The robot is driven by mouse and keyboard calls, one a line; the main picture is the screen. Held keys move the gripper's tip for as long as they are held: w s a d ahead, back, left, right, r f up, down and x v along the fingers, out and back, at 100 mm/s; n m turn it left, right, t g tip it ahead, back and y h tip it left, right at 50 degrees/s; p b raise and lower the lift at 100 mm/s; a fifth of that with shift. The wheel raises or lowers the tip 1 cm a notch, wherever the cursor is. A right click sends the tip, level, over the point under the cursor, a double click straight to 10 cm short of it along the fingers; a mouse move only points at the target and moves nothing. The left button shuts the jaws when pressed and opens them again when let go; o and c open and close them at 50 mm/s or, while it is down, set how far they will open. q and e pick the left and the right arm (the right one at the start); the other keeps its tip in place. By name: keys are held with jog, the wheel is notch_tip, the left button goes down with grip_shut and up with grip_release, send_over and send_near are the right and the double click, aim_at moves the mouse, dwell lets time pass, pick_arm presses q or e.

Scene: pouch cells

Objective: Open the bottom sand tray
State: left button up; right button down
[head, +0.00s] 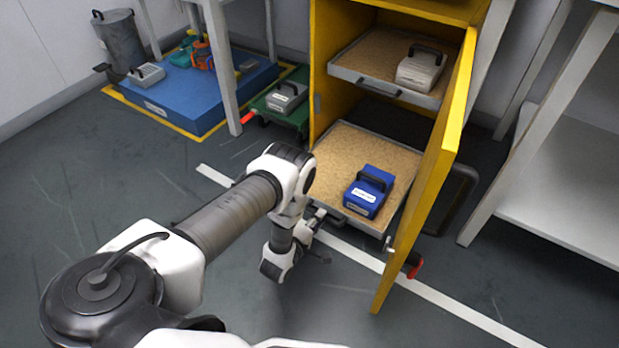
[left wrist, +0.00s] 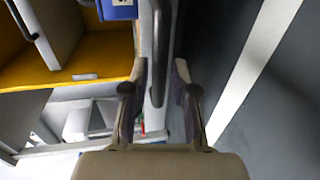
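The bottom sand tray (head: 340,150) is a grey-rimmed tray of sand low in the yellow cabinet (head: 325,60). It sticks out past the cabinet front and carries a blue case (head: 370,192) with a dark handle. My left gripper (head: 321,218) is at the tray's front edge, partly hidden by its own wrist. In the left wrist view, the dark handle bar (left wrist: 159,50) runs between the two fingers of my left gripper (left wrist: 158,80), with gaps seen on both sides. The fingers are open. My right gripper is not in view.
The yellow door (head: 432,165) stands open right of the tray, with a red part (head: 415,270) near its lower end. An upper sand tray (head: 375,60) holds a grey case (head: 421,68). A green cart (head: 295,108) stands left of the cabinet. The floor in front is clear.

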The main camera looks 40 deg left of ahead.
pick_arm(q)
jog(key=s+r, duration=0.2)
jog(key=s, duration=0.8)
jog(key=shift+d, duration=0.35)
